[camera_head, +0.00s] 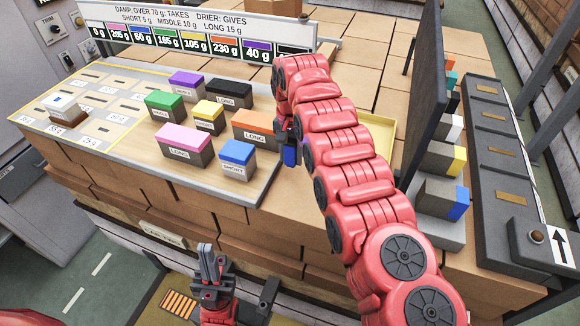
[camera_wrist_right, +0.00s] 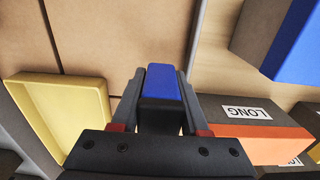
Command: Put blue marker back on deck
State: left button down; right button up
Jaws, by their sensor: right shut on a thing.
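My right gripper (camera_head: 288,138) is shut on a small blue piece, the blue marker (camera_wrist_right: 161,84), which stands between its fingers in the right wrist view. In the head view a bit of the blue marker (camera_head: 290,156) shows under my red arm, just right of the board's edge. The board, which may be the deck (camera_head: 262,180), carries several colour-topped blocks, including a blue SHORT block (camera_head: 237,158) and an orange LONG block (camera_head: 254,127). My left gripper (camera_head: 212,266) is low in front of the brick stack, apart from the blocks; its finger gap is unclear.
A yellow tray (camera_wrist_right: 62,88) lies beside my right gripper. A dark upright panel (camera_head: 428,90) and a rack of colour-ended blocks (camera_head: 450,160) stand at the right. A white-topped block (camera_head: 62,104) sits on the slotted left part. A label sign (camera_head: 200,22) spans the back.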

aim_at(291, 164)
jog(key=shift+s+f+p, duration=0.25)
jog(key=shift+f+p, duration=0.3)
jog(key=shift+f, duration=0.95)
jog(key=shift+w+f, duration=0.1)
jog(key=shift+f, duration=0.15)
jog(key=o, duration=0.7)
jog(key=shift+b, duration=0.3)
jog(key=shift+o, duration=0.9)
jog(key=shift+r, duration=0.15)
